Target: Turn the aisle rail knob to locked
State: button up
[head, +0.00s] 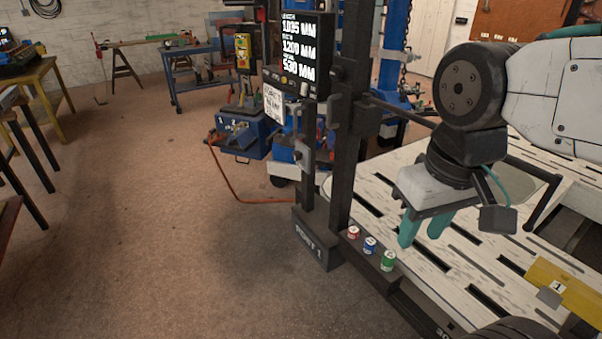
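I cannot pick out with certainty which part is the aisle rail knob, and no locked marking is readable. Small red (353,233), blue (370,245) and green (388,260) round pieces with pale labels stand in a row on the dark rail (408,293) along the bench's aisle side. A small grey fitting (302,154) sits on the dark post, and a pale piece (304,90) sits under the display. My gripper (422,238) points down above the slatted bench, just right of and above the coloured pieces. Its teal fingers are apart with nothing visible between them.
The dark post (347,150) with a measurement display (299,50) rises left of my gripper. The pale slatted bench (470,245) lies beneath my arm, with a yellow block (565,288) at right. An orange hose (235,190) crosses the floor.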

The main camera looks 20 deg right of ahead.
aim_at(297, 156)
jog(key=z, duration=0.05)
jog(key=k, duration=0.45)
jog(key=u, duration=0.95)
jog(key=i, duration=1.5)
jog(key=z, duration=0.8)
jog(key=i, duration=0.75)
jog(key=z, duration=0.8)
